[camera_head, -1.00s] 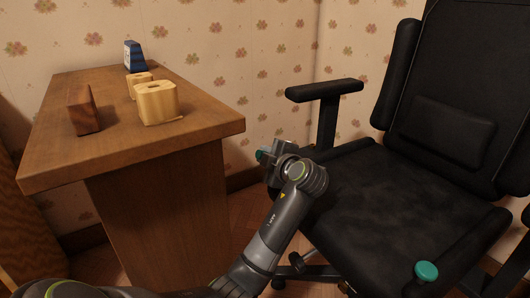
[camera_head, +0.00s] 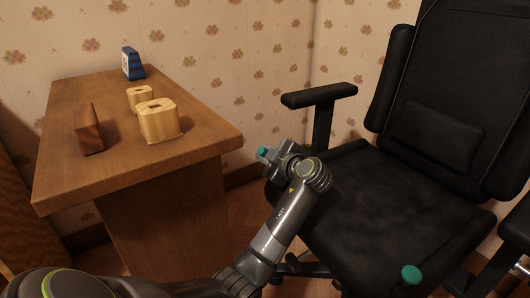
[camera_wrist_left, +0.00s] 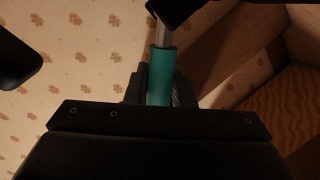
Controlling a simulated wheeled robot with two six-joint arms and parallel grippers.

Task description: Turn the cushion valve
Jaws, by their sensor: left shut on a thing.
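A black office chair (camera_head: 385,200) fills the right of the head view. A teal knob (camera_head: 262,152) shows at my left gripper (camera_head: 277,155), beside the left edge of the seat. In the left wrist view this teal knob (camera_wrist_left: 161,72) is a cylinder on a pale metal stem, and my left gripper (camera_wrist_left: 160,95) is shut on it. The stem runs up to a dark part. A second teal knob (camera_head: 411,275) stands at the seat's near right side, apart from my gripper. I cannot tell by markings which is the cushion valve. My right gripper is out of view.
A wooden desk (camera_head: 70,182) at the left carries a dark wood block (camera_head: 88,130), two light wood holders (camera_head: 159,122) (camera_head: 139,97) and a blue object (camera_head: 132,64). The chair's armrest (camera_head: 318,95) rises behind my left gripper. Floor shows between desk and chair.

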